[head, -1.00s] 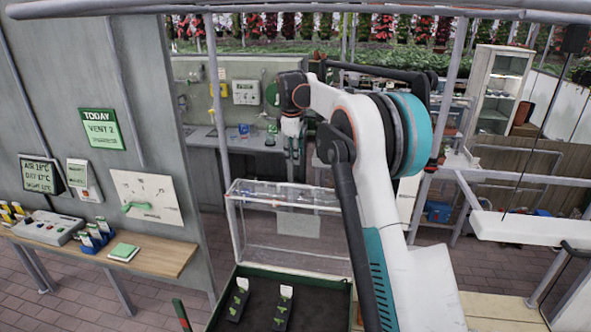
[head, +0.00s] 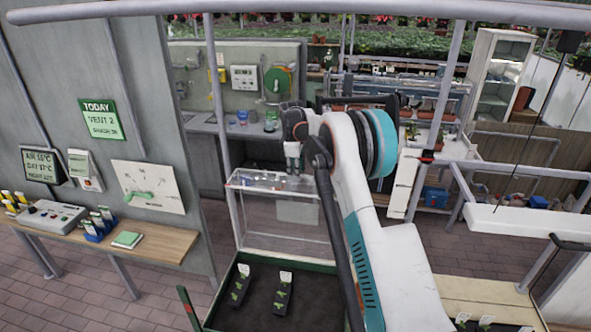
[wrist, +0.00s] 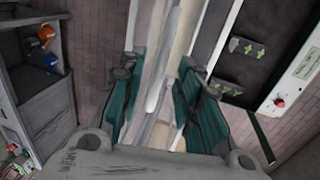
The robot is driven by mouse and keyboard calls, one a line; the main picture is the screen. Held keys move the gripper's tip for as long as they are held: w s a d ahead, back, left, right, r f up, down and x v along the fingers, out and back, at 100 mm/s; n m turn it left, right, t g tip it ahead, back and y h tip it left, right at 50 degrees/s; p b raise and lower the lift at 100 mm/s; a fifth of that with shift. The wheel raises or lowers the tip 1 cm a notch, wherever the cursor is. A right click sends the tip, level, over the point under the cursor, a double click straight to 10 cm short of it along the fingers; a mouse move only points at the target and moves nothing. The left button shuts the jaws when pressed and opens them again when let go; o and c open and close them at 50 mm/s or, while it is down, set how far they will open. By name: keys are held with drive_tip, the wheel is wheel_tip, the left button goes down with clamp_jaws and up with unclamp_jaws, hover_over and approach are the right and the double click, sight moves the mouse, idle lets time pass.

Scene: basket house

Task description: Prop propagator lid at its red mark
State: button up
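The clear propagator lid (head: 283,222) stands raised, roughly upright, at the back of the dark propagator tray (head: 224,312) in the head view. My gripper (head: 293,166) points down just above or at the lid's top edge; whether it touches cannot be told. In the wrist view the gripper (wrist: 160,105) has its two teal fingers spread apart, with pale, see-through strips, possibly the lid's edge, passing between them. A green stick with a red part (head: 187,308) stands at the tray's left front corner. A red knob (wrist: 280,102) shows on a pale strip beside the tray in the wrist view.
Two dark seedling packs with labels (head: 283,292) lie in the tray. A wooden shelf (head: 150,243) with a control box is on the left wall. A white trough (head: 530,222) and rails stand at right. Brick floor is open behind the lid.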

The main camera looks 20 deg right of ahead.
drive_tip(key=shift+w+f, duration=0.1)
drive_tip(key=shift+f, duration=0.5)
clamp_jaws()
